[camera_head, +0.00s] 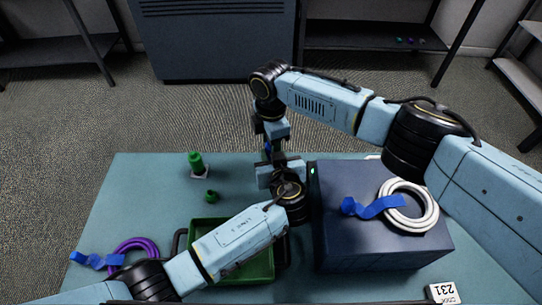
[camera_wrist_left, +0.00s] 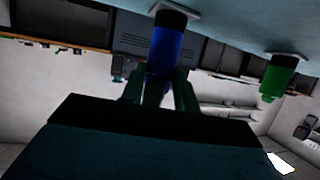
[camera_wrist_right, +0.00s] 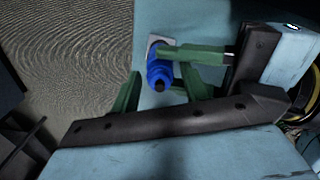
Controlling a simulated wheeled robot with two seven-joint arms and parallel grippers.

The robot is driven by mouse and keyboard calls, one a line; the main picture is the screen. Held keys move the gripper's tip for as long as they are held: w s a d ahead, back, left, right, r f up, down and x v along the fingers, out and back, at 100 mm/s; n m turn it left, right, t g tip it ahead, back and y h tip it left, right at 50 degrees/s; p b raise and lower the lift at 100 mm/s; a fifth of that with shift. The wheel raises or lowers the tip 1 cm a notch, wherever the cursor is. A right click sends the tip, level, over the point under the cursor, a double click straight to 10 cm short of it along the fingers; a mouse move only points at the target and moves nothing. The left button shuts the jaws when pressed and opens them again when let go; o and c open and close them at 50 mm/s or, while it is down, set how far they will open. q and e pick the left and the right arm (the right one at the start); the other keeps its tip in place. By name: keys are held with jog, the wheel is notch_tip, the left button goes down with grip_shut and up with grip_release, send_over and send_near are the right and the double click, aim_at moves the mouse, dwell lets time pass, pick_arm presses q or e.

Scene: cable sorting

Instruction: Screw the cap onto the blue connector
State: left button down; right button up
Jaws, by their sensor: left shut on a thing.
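The blue connector (camera_wrist_right: 158,68) stands upright on a small pale plate at the far edge of the table. It also shows in the left wrist view (camera_wrist_left: 168,42), with a dark band near its plate. My left gripper (camera_wrist_left: 160,88) is shut on the blue connector from the near side. My right gripper (camera_wrist_right: 162,92) points down over the connector, its green fingers apart on either side with gaps. In the head view the arms mostly hide the connector, with only a bit of blue (camera_head: 268,147) showing. I cannot tell a separate blue cap from the connector.
A green connector (camera_head: 195,161) stands on its plate to the left, with a loose green cap (camera_head: 210,196) nearby. A green tray (camera_head: 262,268) lies under my left arm. A dark box (camera_head: 335,225) bears a white cable coil (camera_head: 425,222). A purple cable (camera_head: 150,243) lies at left.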

grip_shut()
jog(key=shift+m, duration=1.6)
jog(key=shift+o, duration=0.7)
grip_release()
jog(key=shift+r, duration=2.25)
